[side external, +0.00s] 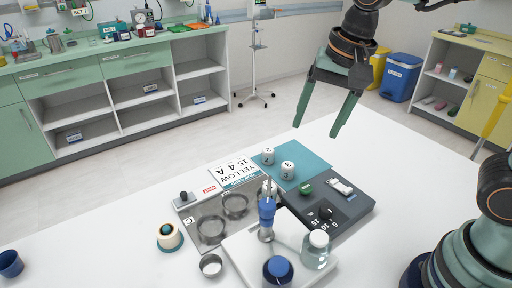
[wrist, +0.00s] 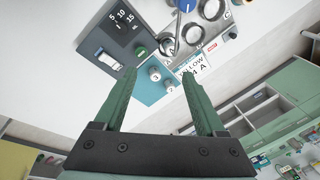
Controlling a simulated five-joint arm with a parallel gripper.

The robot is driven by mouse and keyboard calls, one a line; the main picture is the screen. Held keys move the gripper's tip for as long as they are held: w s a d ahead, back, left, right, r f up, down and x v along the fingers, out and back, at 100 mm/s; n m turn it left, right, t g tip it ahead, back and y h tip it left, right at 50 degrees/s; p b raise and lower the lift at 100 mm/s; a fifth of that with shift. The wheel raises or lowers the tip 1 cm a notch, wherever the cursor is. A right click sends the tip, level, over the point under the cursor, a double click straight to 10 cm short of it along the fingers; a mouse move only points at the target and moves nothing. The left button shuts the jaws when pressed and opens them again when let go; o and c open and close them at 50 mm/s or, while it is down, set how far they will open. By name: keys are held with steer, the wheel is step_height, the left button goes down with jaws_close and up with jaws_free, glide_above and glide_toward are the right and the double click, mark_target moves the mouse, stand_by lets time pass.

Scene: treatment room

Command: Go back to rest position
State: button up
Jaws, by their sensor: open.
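My gripper (side external: 341,115) hangs in the air above and behind the far side of the white table in the side view, with its green fingers apart and nothing between them. The wrist view also shows my open gripper (wrist: 158,75), its two fingers reaching up over the tabletop items. None of the items touches the fingers in the side view.
The white table (side external: 400,150) bears a grey tray with rings (side external: 211,230), a dark device (side external: 335,205), a teal mat (side external: 313,168), numbered white pots (side external: 288,170), a blue-handled tool (side external: 267,210) and a clear jar (side external: 316,250). Green cabinets (side external: 110,95) stand behind.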

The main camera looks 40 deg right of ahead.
steer(key=s+d+n+t, duration=0.3)
steer(key=d+n, duration=0.6)
steer(key=shift+d+f+h, duration=0.25)
steer(key=shift+f+h, duration=0.15)
steer(key=shift+f, duration=0.05)
